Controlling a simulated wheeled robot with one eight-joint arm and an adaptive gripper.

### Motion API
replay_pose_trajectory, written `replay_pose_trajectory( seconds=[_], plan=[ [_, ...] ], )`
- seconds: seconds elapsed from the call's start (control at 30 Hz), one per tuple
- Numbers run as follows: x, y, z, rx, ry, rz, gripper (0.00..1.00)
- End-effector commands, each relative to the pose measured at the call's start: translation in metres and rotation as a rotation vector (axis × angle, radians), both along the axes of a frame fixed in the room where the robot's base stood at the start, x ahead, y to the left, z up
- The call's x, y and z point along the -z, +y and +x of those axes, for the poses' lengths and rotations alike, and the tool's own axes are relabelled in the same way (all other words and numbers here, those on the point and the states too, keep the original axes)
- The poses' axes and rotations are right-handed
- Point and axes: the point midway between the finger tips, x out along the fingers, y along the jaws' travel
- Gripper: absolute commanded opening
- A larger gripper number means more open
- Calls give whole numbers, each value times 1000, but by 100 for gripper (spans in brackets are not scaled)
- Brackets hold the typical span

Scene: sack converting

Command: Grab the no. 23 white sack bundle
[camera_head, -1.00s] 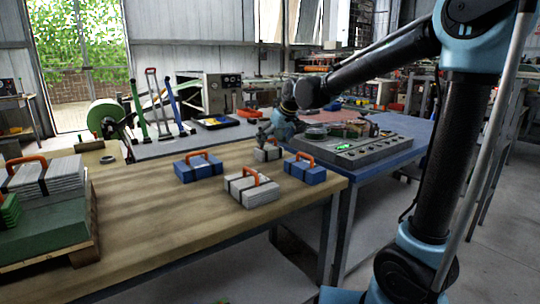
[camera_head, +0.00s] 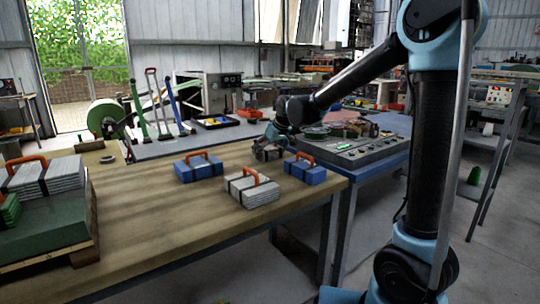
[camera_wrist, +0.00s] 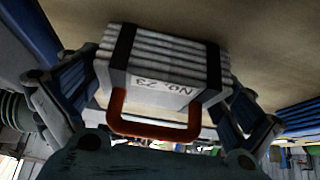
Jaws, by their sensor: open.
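The white sack bundle marked "No. 23" (camera_wrist: 165,75) fills the middle of the wrist view, its print upside down. It has black straps and an orange handle (camera_wrist: 152,131) toward me. My gripper (camera_wrist: 155,110) is open, with one finger on each side of the bundle; I cannot tell whether they touch it. In the head view my gripper (camera_head: 268,147) is low at the far edge of the wooden table and largely hides this bundle.
On the wooden table (camera_head: 140,235) are a nearer white bundle (camera_head: 255,190), a blue bundle (camera_head: 198,167) to the left and another (camera_head: 305,170) to the right. A pallet stack (camera_head: 45,235) stands at left.

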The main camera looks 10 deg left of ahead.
Motion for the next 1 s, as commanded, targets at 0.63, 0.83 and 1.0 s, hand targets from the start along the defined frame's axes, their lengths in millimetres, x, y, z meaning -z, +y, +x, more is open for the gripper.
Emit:
replay_pose_trajectory(
  seconds=[0.63,0.83,1.0],
  plan=[
    [-5,0,0,0,0,0,67],
    [-31,0,0,0,0,0,67],
    [-62,0,0,0,0,0,67]
  ],
)
